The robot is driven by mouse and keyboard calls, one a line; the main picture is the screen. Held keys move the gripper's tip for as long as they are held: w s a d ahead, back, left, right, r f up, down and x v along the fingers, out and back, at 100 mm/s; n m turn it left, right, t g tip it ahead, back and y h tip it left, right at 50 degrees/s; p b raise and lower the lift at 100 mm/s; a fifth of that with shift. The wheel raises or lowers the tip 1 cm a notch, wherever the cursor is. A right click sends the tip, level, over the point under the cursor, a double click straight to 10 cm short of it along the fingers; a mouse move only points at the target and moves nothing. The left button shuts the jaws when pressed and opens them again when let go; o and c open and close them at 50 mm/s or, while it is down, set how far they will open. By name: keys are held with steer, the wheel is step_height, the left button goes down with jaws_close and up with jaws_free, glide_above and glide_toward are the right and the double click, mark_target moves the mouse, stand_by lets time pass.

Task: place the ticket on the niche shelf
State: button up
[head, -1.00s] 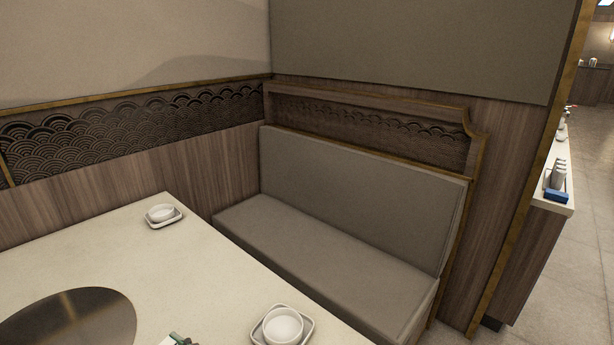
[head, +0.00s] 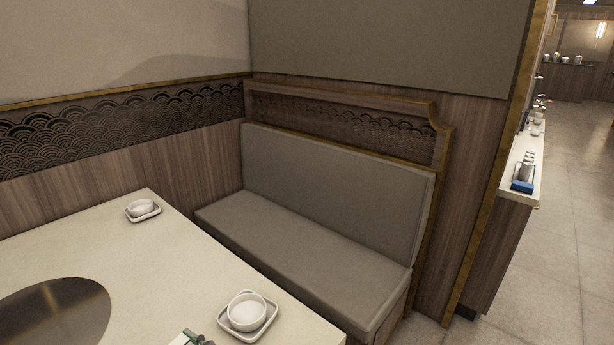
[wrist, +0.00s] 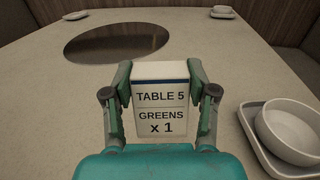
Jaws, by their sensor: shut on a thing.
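The ticket (wrist: 161,112) is a white card with a blue stripe, reading "TABLE 5 GREENS x 1". In the wrist view it stands upright between the fingers of my gripper (wrist: 160,95), which is shut on it. Behind it is the pale tabletop. In the head view only a bit of my green gripper (head: 196,338) shows at the bottom edge, near a white bowl. I cannot make out a niche shelf in these frames.
The table (head: 120,240) has a dark round plate (head: 55,315) set in it. White bowls on square saucers stand at its far corner (head: 142,208) and near edge (head: 247,310). A grey bench (head: 310,250) stands beyond. A counter (head: 519,175) and open floor (head: 560,260) are at the right.

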steer(key=w+d+f+m+t+h, duration=0.2)
steer(key=w+d, duration=0.1)
steer(key=d, duration=0.8)
steer(key=w+d+f+m+t+h, duration=0.2)
steer(key=w+d+f+t, duration=0.15)
steer(key=d, duration=0.85)
steer(key=s+d+f+m+t+h, duration=0.1)
steer(key=d+f+m+h, duration=0.15)
steer(key=d, duration=0.95)
steer(key=s+d+f+m+t+h, duration=0.15)
steer(key=d+h, duration=0.25)
steer(key=d, duration=0.7)
steer(key=s+d+f+m+h, duration=0.2)
steer(key=s+d+f, duration=0.1)
steer(key=f, duration=0.5)
steer(key=s+d+f+m+t+h, duration=0.1)
steer(key=s+d+f+m+h, duration=0.1)
steer(key=f, duration=0.6)
steer(key=s+d+h, duration=0.1)
steer(key=s+d, duration=0.1)
steer(key=shift+s+f, duration=0.25)
steer(key=shift+s, duration=0.05)
